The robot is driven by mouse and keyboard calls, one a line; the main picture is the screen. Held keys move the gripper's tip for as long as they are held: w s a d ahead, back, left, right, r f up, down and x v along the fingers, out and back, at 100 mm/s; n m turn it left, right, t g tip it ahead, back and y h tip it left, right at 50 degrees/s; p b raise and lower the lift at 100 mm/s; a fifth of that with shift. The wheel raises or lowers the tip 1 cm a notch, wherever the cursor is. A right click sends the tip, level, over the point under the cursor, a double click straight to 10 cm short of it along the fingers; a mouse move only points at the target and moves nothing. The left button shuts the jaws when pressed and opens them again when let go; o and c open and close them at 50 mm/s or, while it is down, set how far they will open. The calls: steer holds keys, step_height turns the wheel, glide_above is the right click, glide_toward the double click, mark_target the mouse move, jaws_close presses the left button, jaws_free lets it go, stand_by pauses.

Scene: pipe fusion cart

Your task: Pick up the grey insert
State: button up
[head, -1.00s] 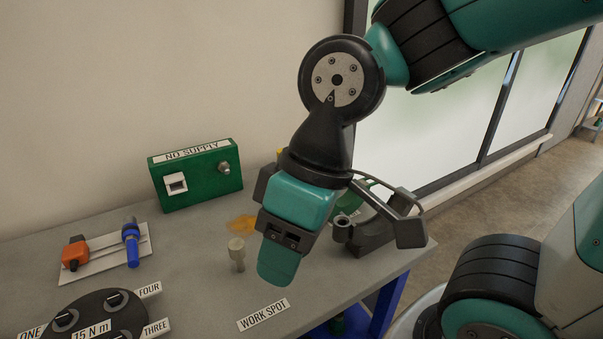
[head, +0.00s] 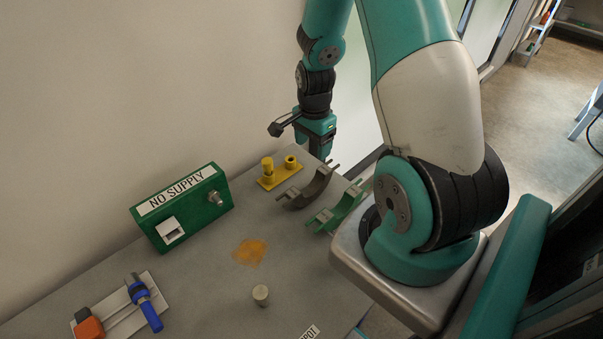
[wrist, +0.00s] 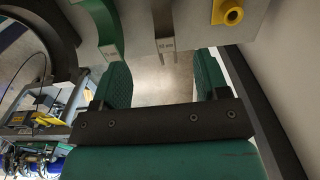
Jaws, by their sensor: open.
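The grey insert (head: 308,190) is a half-ring lying on the grey table, between a yellow part and a green half-ring (head: 340,207). In the wrist view the labelled end of the grey insert (wrist: 163,22) shows at the top, ahead of the gap between my fingers and apart from them. My gripper (head: 318,150) is beyond the table's far end in the head view, behind the inserts. In the wrist view my gripper (wrist: 162,76) has its two green fingers spread, with nothing between them.
The yellow two-post part (head: 279,172) stands left of the grey insert. A green NO SUPPLY box (head: 182,207), a short grey cylinder (head: 261,295), an orange stain (head: 250,252) and a blue tool (head: 144,302) are on the table. The wall is close behind.

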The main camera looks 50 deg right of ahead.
steer(key=b, duration=1)
glide_above(309, 190)
steer(key=f, duration=1.2)
steer(key=shift+s+d+f, duration=0.1)
steer(key=shift+d+f, duration=0.05)
steer(key=shift+d, duration=0.1)
steer(key=f+b, duration=0.4)
steer(key=f, duration=0.1)
steer(key=shift+a+f+b, duration=0.15)
steer(key=shift+a+b, duration=0.15)
steer(key=shift+b, duration=0.1)
jaws_close()
